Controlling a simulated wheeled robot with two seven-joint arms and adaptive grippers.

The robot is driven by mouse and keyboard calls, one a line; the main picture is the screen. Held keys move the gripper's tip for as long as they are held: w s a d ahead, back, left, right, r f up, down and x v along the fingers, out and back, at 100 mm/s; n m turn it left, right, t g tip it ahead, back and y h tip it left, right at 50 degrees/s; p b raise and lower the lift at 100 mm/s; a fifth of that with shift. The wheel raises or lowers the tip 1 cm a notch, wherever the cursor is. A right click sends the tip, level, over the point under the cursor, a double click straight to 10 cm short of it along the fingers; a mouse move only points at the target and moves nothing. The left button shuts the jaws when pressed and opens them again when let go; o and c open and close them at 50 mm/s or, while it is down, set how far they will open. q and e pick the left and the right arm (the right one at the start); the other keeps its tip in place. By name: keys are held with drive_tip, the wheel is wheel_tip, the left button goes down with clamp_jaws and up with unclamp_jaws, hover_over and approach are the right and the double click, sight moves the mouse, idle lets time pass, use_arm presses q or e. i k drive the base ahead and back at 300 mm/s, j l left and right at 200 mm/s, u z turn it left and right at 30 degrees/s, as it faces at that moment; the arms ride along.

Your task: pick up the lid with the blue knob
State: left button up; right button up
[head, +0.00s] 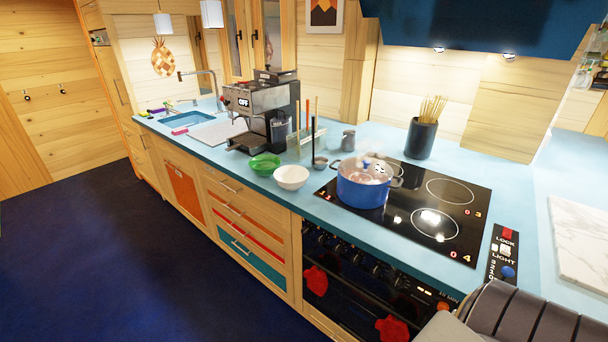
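A blue pot (361,190) with two side handles stands on the left part of the black cooktop (410,215). Pale, rounded shapes (379,170) show at its top, with a small blue spot (367,161) among them. This may be the blue knob of the lid, but it is too small to tell, and I cannot make out the lid's rim or whether it sits on the pot. Neither of my grippers is in view.
A white bowl (291,178), a green bowl (264,165) and a coffee machine (262,112) stand left of the pot. A black utensil holder (420,139) stands behind the cooktop. A marble board (583,238) lies at right. The cooktop's right half is clear.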

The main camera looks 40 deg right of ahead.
sight(370, 174)
drive_tip(key=z, duration=0.95)
